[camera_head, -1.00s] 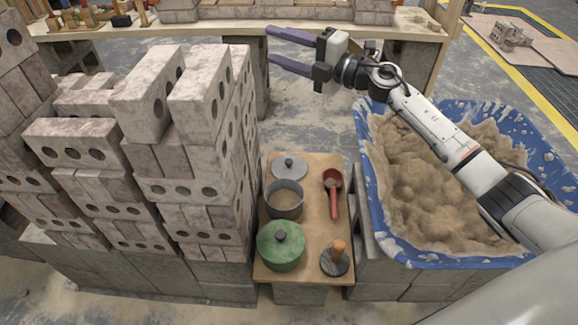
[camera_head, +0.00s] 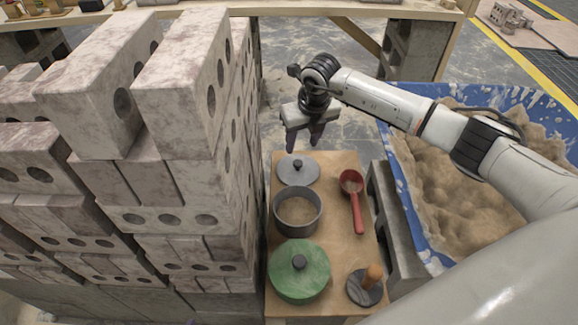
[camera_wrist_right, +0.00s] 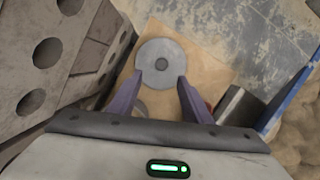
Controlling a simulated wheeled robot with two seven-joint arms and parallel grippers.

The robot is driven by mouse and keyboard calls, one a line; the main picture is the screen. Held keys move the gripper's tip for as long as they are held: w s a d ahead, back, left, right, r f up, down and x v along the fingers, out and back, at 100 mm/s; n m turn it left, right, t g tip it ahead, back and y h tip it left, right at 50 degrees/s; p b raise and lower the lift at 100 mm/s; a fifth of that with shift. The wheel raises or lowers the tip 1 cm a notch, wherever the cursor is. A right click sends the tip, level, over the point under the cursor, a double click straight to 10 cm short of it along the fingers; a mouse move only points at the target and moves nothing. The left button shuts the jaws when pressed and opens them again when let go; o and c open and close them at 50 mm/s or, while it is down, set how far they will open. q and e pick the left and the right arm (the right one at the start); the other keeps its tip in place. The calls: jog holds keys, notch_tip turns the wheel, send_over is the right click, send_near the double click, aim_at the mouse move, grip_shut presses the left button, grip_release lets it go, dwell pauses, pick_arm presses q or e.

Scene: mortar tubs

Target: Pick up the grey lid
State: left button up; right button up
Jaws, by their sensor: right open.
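The grey lid (camera_head: 298,169) lies flat at the far end of a small wooden board, with a dark round knob on top. My right gripper (camera_head: 302,146) is above and just beyond the lid's far side, fingers pointing down, open and empty. In the right wrist view the grey lid (camera_wrist_right: 163,64) shows whole, ahead of and roughly between the two purple fingertips (camera_wrist_right: 158,80). The gripper and lid look apart. My left gripper is not in view.
On the wooden board (camera_head: 345,243) stand a grey pot (camera_head: 297,211) of sand, a green lidded pot (camera_head: 299,271), a red scoop (camera_head: 354,201) and a wooden-handled tool (camera_head: 366,285). Stacked bricks (camera_head: 182,180) rise close on the left. A blue tub (camera_head: 412,204) of sand stands right.

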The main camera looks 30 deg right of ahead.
jog(key=b, duration=0.1)
send_over(298, 162)
jog(key=s, duration=0.2)
notch_tip(298, 162, down, 4)
jog(key=f, duration=0.1)
jog(key=b+x, duration=0.2)
jog(key=x, duration=0.2)
jog(key=shift+w+a+f+b, duration=0.15)
jog(key=shift+f+b, duration=0.1)
jog(key=shift+b, duration=0.15)
jog(key=shift+w+f, duration=0.1)
jog(key=shift+f, duration=0.05)
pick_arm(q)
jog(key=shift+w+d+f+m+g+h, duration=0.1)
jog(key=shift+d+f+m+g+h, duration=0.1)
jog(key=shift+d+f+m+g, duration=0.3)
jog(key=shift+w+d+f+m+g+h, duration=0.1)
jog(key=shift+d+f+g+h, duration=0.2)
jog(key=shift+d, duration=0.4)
pick_arm(e)
jog(key=shift+c, duration=0.3)
grip_shut()
